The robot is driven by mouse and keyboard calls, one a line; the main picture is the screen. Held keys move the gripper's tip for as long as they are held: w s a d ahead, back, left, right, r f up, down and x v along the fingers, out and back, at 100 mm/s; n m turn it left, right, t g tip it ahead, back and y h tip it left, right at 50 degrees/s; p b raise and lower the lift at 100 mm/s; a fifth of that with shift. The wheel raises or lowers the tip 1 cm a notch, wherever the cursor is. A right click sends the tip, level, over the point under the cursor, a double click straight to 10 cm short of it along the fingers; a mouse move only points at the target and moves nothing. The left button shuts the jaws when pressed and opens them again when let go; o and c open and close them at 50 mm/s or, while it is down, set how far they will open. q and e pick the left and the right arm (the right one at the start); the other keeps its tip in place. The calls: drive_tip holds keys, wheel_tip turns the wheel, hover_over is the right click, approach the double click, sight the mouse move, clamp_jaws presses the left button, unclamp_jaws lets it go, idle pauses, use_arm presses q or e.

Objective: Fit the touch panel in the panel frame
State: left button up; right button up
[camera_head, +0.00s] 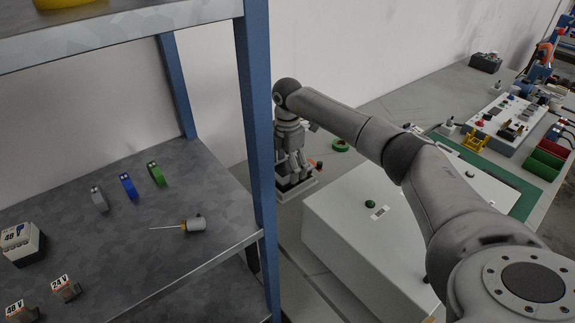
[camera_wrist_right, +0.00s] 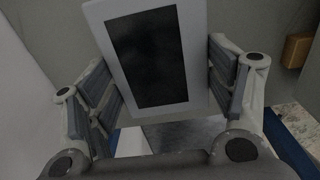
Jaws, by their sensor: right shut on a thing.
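The touch panel (camera_wrist_right: 188,95) is a white rectangular plate with a dark screen, slightly tilted in the right wrist view. It sits between the fingers of my right gripper (camera_wrist_right: 165,88), which is shut on it by its two sides. I cannot pick out the panel frame in either view. My left gripper is not in view.
A shelf (camera_head: 135,230) on the left holds colored modules, a screwdriver (camera_head: 193,226) and voltage-labelled blocks. Its blue post (camera_head: 257,130) stands close to my right gripper. A white cabinet (camera_head: 345,225) lies under my right arm. A green tape roll (camera_head: 340,145) lies behind it.

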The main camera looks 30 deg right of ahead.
drive_tip(key=shift+p, duration=0.7)
idle(1.4)
drive_tip(key=shift+f+b, duration=0.5)
drive_tip(key=shift+f, duration=0.75)
idle(0.6)
drive_tip(key=o, duration=1.3)
wheel_tip(320, 180, up, 12)
drive_tip(key=shift+r, duration=0.15)
